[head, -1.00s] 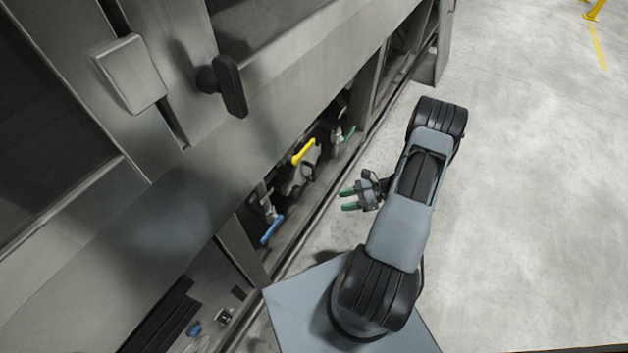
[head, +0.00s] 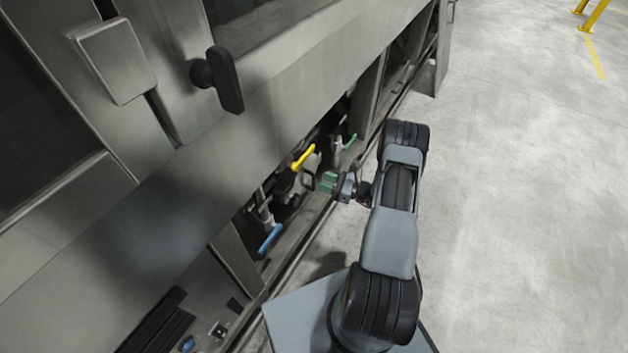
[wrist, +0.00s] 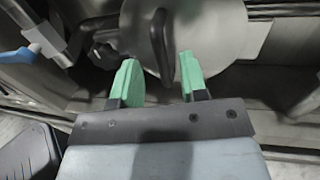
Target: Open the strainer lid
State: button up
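The strainer lid shows in the wrist view as a round grey disc (wrist: 222,28) with a dark bar handle (wrist: 159,42) standing out from it. My gripper (wrist: 161,80) is open, with its green fingertips apart. The lower end of the handle lies between the fingertips in the picture; I cannot tell whether either finger touches it. In the head view my gripper (head: 328,183) points left into the low opening of the machine. The lid is mostly hidden there in shadow behind the gripper and pipes.
A yellow valve lever (head: 303,158), a green lever (head: 350,142) and a blue lever (head: 270,238) sit around the opening. The blue lever also shows at left in the wrist view (wrist: 20,55). A metal rail runs along the opening's foot. The floor (head: 520,200) at right is clear.

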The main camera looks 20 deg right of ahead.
aim_at(313, 177)
jog(key=shift+b+x, duration=0.35)
jog(key=shift+x, duration=2.05)
grip_shut()
